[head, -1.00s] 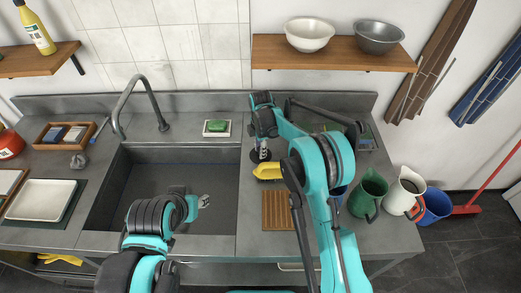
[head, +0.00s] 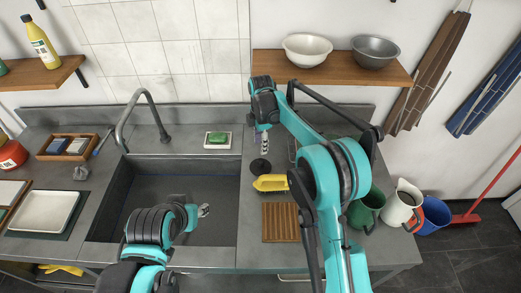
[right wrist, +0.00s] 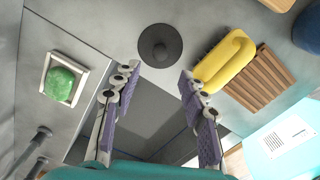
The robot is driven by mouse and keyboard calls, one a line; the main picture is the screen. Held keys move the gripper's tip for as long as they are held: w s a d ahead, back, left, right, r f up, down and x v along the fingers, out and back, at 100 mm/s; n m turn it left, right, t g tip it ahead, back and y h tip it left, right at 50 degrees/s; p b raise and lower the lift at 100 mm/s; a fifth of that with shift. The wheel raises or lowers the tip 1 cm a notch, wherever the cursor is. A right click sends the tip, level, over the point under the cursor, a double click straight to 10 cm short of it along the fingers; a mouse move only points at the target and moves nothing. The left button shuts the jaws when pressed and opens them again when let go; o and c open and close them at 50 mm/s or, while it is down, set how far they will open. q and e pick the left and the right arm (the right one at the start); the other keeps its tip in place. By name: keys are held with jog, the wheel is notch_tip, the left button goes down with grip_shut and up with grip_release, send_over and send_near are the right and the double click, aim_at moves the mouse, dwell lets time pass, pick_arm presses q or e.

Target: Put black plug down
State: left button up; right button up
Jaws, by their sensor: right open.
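The black plug (head: 260,166) is a round dark disc with a raised centre, lying flat on the grey counter right of the sink. It also shows in the right wrist view (right wrist: 160,45), ahead of the fingertips. My right gripper (head: 264,144) is above the plug, apart from it; in its wrist view (right wrist: 155,78) the purple-padded fingers are spread with nothing between them. My left gripper (head: 203,211) is over the sink, mostly hidden behind its own arm, and its fingers are not clear.
A green soap on a white dish (head: 217,139) is behind. The sink (head: 137,205) lies left; a green jug (head: 366,208) stands right.

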jog(key=shift+r, duration=0.55)
jog(key=s+d+r+m+t, duration=0.3)
jog(key=s+d+r+m, duration=0.85)
jog(key=s, duration=0.35)
jog(key=s+d+f+m+t, duration=0.2)
jog(key=s+m, duration=0.3)
jog(key=s, duration=0.3)
jog(key=s+d+f+m+t, duration=0.1)
jog(key=s+d+m+t, duration=0.1)
jog(key=s+d+m, duration=0.2)
jog(key=s+m, duration=0.2)
jog(key=s, duration=0.2)
jog(key=shift+s+d+f, duration=0.15)
jog(key=shift+s+f, duration=0.15)
jog(key=shift+f, duration=0.1)
jog(key=shift+s, duration=0.1)
